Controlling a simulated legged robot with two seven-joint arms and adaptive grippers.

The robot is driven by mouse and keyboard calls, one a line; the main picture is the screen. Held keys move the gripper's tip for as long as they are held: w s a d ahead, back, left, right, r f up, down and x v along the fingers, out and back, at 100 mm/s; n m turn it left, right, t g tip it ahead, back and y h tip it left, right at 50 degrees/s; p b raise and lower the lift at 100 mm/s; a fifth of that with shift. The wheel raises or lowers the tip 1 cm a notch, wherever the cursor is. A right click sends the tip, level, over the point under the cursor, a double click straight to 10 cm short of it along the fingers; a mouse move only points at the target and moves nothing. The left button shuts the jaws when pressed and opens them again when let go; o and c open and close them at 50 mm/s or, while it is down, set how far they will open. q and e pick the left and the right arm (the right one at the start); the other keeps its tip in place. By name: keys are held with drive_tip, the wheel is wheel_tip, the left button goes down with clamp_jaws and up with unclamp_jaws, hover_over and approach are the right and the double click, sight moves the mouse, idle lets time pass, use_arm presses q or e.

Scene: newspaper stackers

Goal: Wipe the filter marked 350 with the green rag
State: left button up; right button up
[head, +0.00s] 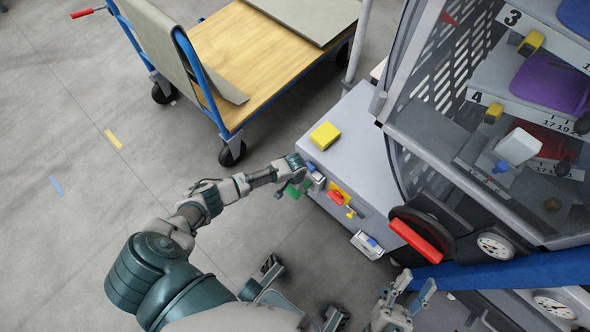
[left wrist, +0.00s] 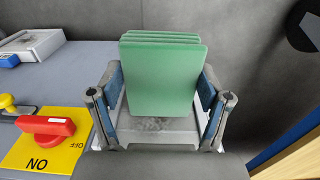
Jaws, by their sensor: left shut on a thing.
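The green rag (left wrist: 160,75) is a folded stack between the fingers of my left gripper (left wrist: 162,105), which is shut on it. In the head view, my left gripper (head: 293,180) and the green rag (head: 292,191) are at the near left edge of the grey cabinet. A grey, darkly smudged surface (left wrist: 155,126) with pale edges shows below the rag; I cannot tell whether they touch. No 350 marking is readable. My right gripper (head: 412,289) is open and empty at the bottom.
A red switch on a yellow plate (head: 338,195) is beside my left gripper. A yellow block (head: 325,135) lies on the grey cabinet (head: 360,130). A wooden-decked cart (head: 238,62) stands behind. Numbered shelves, a red-handled wheel (head: 416,240) and gauges are at right.

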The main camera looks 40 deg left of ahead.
use_arm(q)
drive_tip(key=shift+w, duration=0.25)
use_arm(e)
drive_tip(key=shift+f, duration=0.1)
use_arm(q)
drive_tip(key=shift+r+p, duration=0.7)
drive_tip(key=shift+r, duration=0.1)
use_arm(e)
wheel_tip(320, 180, up, 2)
drive_tip(key=shift+s+r+y, duration=0.1)
drive_tip(key=shift+y, duration=0.2)
use_arm(q)
drive_tip(key=shift+f, duration=0.1)
drive_tip(key=shift+w+r+p, duration=0.15)
drive_tip(key=shift+r+p, duration=0.4)
drive_tip(key=shift+r, duration=0.25)
use_arm(e)
drive_tip(key=shift+s+r, duration=0.1)
drive_tip(key=shift+r, duration=0.75)
use_arm(q)
drive_tip(key=shift+f, duration=0.1)
